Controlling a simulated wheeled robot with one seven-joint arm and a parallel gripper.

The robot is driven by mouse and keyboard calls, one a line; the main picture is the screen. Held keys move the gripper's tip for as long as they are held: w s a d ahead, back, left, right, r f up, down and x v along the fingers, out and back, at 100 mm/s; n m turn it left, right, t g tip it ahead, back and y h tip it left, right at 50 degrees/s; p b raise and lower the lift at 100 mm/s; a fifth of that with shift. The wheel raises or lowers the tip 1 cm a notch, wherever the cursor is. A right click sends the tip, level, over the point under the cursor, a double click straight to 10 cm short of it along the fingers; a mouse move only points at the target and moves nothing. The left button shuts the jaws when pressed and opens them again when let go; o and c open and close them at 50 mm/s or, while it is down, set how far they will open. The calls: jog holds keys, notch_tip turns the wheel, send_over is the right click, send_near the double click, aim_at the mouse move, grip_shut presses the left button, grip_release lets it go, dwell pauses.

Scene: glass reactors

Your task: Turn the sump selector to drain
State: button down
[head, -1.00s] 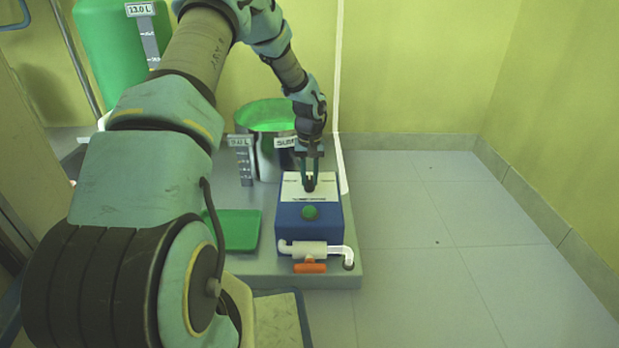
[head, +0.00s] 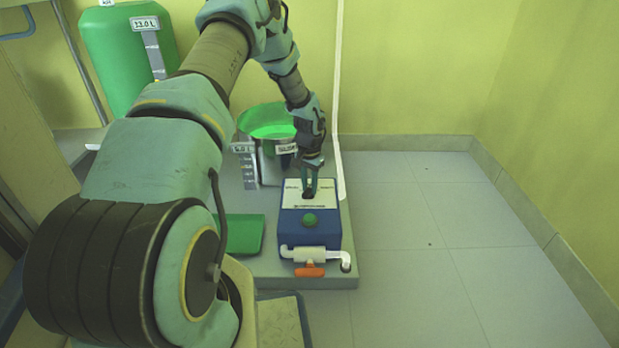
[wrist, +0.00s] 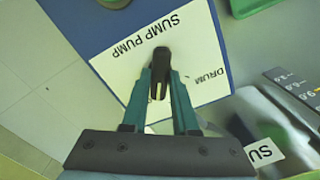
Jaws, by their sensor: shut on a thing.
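The sump selector is a dark knob (wrist: 161,56) on the white plate (wrist: 115,68) on top of the blue pump box (head: 311,236). In the wrist view the plate reads SUMP PUMP, with DRUM to one side; other lettering is covered by my gripper. My gripper (wrist: 160,88) is shut on the knob, one finger on each side, and it also shows from above in the head view (head: 309,188). The knob's exact pointing direction is hard to tell.
A green button (head: 309,220) is on the box, and a white pipe with an orange valve handle (head: 310,271) is at its front. A green tray (head: 242,234) lies left. The metal sump pot (head: 268,126) and green drum (head: 125,58) stand behind. The floor at right is clear.

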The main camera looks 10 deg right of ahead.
aim_at(309, 188)
jog(key=shift+r+m+p, duration=0.1)
jog(key=shift+m+p, duration=0.75)
jog(key=shift+m, duration=0.35)
jog(key=c, duration=0.7)
grip_release()
notch_tip(309, 188, up, 11)
jog(key=p, duration=0.3)
jog(key=shift+p, duration=0.3)
jog(key=shift+f, duration=0.2)
